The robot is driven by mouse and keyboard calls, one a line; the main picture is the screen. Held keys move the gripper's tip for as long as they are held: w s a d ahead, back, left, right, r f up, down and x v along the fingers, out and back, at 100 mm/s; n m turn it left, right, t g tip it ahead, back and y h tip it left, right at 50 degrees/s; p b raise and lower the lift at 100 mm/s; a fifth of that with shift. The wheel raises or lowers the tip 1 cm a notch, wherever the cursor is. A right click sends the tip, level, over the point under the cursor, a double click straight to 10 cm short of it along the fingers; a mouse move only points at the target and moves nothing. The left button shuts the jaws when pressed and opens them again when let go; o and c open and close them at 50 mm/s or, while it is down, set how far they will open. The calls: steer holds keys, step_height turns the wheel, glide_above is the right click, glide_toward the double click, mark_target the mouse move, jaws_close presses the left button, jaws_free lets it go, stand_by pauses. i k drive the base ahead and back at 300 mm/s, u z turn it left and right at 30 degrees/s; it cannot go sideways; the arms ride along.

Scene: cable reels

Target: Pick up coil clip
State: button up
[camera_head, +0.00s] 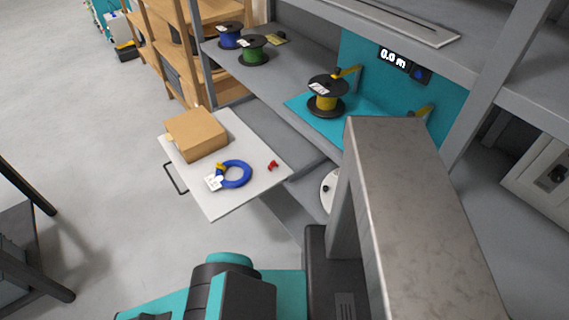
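A blue cable coil (236,175) lies on a white pull-out board (222,207) left of centre. A small yellow piece (221,168) and a white tag (213,183) sit at the coil's left side. A small red piece (272,165), clip-like in size, lies by itself on the board to the right of the coil, apart from it. It is too small to make out its shape well. Part of my arm shows at the bottom, but my gripper is not in view.
A brown cardboard box (196,134) stands on the board behind the coil. A yellow cable reel (326,98) stands on a teal mat (300,104). Blue (229,37) and green (253,50) reels stand on the grey shelf. The board's front corner is clear.

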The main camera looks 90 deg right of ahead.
mark_target(273, 164)
steer(key=z, duration=0.75)
steer(key=i, duration=0.55)
steer(key=k, duration=0.6)
steer(key=u, duration=0.1)
